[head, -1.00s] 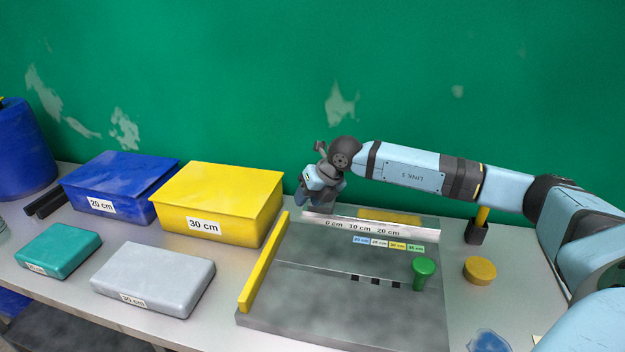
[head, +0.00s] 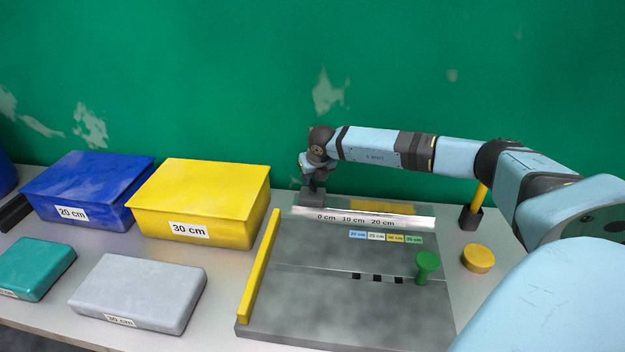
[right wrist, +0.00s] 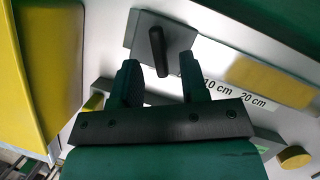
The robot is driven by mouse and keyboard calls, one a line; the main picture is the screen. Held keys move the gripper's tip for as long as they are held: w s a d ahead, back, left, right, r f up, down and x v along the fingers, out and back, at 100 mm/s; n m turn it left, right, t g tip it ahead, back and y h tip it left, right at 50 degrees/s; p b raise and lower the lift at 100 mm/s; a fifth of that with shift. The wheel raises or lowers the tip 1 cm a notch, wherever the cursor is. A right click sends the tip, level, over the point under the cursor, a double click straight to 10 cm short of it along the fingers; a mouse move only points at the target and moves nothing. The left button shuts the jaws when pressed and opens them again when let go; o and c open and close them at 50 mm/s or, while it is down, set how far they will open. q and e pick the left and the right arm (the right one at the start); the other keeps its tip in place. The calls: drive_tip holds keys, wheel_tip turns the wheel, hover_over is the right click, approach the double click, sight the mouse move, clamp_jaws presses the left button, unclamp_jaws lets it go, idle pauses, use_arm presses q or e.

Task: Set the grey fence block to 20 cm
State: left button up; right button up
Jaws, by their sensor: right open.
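The grey fence block (head: 312,198) sits at the left, 0 cm end of the ruler strip (head: 372,221) at the back of the metal plate. In the right wrist view, the block (right wrist: 140,35) is a grey plate with a dark upright handle (right wrist: 157,45). My right gripper (head: 316,182) points down just above the block. In the right wrist view, its fingers (right wrist: 159,70) are open, with the handle showing between and just beyond their tips. I cannot tell whether they touch it. The 20 cm mark lies to the right. My left gripper is not in view.
A yellow 30 cm box (head: 200,200) stands left of the plate, with a yellow bar (head: 259,265) along the plate's left edge. A green knob (head: 427,264) stands on the plate at right. A yellow disc (head: 478,258) and a dark holder (head: 470,219) are farther right.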

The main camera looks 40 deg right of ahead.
sight(312, 197)
drive_tip(key=shift+x, duration=1.3)
clamp_jaws()
drive_tip(key=shift+w, duration=0.1)
